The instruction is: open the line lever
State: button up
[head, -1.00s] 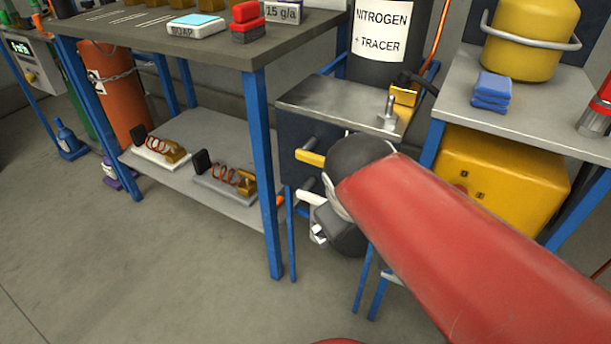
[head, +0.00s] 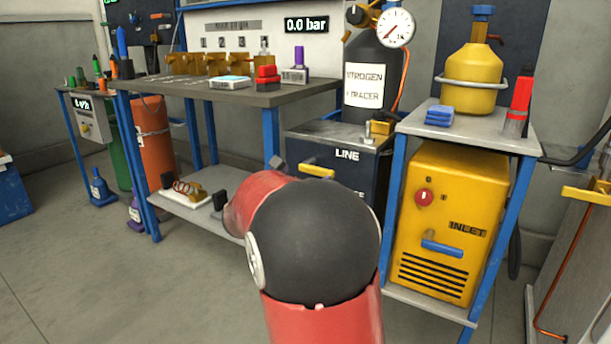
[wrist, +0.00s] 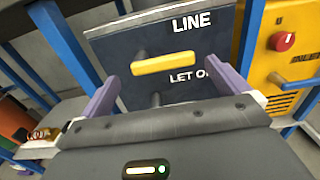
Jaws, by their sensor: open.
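The line lever is a yellow bar on the dark front panel under the word LINE. It shows in the head view (head: 318,171), just above my red arm, and in the wrist view (wrist: 164,63), where it lies nearly level on a grey stem. My gripper (wrist: 165,88) is open, with one purple finger to each side of the lever in the picture. Nothing is between the fingertips that I can see as held. I cannot tell how far the fingertips are from the lever. In the head view my arm hides most of the gripper.
Below the lever, a partly hidden label reads LET O. A yellow machine (head: 447,230) with a red knob and blue handle stands to the right. The workbench (head: 300,95) is to the left. A nitrogen cylinder (head: 372,75) with a gauge stands above the panel.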

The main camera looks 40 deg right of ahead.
aim_at(316, 167)
jog(key=x, duration=0.7)
jog(key=c, duration=1.1)
jog(key=shift+o, duration=0.2)
